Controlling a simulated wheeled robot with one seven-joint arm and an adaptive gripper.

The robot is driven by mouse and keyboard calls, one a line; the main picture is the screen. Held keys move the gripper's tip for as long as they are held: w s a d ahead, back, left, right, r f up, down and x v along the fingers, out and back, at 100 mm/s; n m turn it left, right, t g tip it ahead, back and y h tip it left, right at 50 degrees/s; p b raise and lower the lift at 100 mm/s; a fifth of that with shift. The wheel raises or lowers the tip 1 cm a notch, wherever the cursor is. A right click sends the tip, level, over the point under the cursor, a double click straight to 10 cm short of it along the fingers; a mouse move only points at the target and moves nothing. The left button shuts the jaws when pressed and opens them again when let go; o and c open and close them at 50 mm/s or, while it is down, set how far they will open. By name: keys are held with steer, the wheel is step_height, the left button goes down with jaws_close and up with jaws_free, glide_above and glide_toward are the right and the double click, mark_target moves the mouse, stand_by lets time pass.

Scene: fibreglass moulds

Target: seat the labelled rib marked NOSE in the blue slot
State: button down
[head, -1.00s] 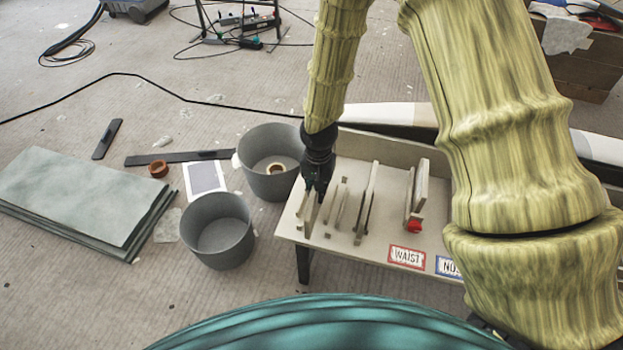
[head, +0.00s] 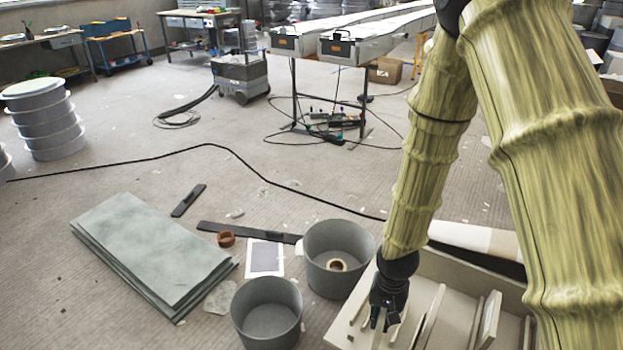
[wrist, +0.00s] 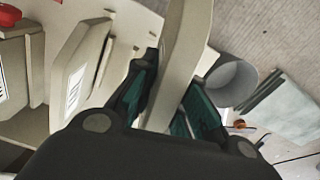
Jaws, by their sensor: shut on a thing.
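My gripper (head: 379,320) is low over the left part of the beige stand (head: 345,325) in the head view. In the wrist view its fingers (wrist: 172,100) are shut on a pale beige rib (wrist: 185,45). No marking shows on the visible face of this rib, so I cannot tell whether it is NOSE. Another beige rib (wrist: 75,80) with a white label stands beside it; the label is unreadable. More upright ribs (head: 489,318) stand to the right in the head view. I cannot make out the blue slot. Whether the held rib touches the stand is unclear.
Two grey buckets (head: 338,258) (head: 267,312) stand left of the stand, close to my gripper. Grey sheets (head: 150,250) lie stacked on the floor further left. A red knob (wrist: 10,14) shows at the wrist view's left edge. A black cable (head: 220,147) crosses the floor.

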steer(key=w+a+r+n+p, duration=0.1)
steer(key=w+r+n+p, duration=0.3)
steer(key=w+r, duration=0.1)
steer(key=shift+w, duration=0.6)
